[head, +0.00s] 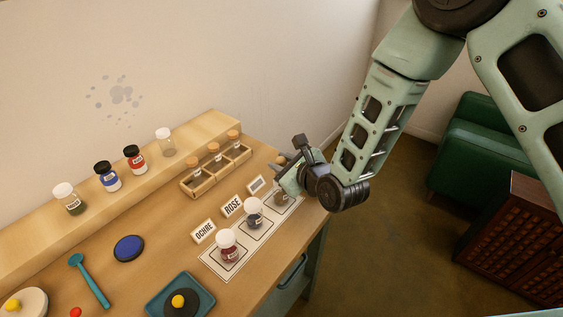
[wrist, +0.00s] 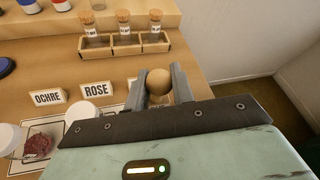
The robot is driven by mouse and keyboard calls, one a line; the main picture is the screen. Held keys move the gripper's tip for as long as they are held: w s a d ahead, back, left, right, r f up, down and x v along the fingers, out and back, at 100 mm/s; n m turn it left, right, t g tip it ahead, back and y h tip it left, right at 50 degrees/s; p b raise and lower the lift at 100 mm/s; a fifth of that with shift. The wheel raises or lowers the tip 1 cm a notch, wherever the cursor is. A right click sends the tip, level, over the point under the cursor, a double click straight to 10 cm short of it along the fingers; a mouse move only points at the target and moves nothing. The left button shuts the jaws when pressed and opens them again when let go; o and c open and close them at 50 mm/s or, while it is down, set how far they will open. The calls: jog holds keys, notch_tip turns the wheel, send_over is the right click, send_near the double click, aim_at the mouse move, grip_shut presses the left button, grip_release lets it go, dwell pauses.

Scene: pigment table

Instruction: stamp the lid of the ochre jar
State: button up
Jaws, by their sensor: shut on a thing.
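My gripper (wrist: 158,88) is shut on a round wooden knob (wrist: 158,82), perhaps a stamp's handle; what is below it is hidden. In the head view my gripper (head: 284,165) is over the far end of the white mat (head: 212,262). A white-lidded jar of dark red powder (head: 229,246) stands on the mat nearest the OCHRE card (head: 203,231). A white-lidded jar of dark bluish powder (head: 254,213) stands by the ROSE card (head: 232,206). A brownish jar (head: 281,198) at the far end is partly hidden by my gripper.
Behind is a wooden rack (head: 215,171) with several corked vials. Lidded jars, including a blue one (head: 107,176), stand on the raised shelf. A blue disc (head: 128,248), teal spoon (head: 90,281) and teal tray (head: 180,298) lie on the left. The third card (head: 256,184) is unreadable.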

jog(key=shift+s+f+b, duration=0.1)
jog(key=shift+f+b, duration=0.5)
dwell(1.6)
jog(key=shift+r+p, duration=2.15)
jog(key=shift+r, duration=1.5)
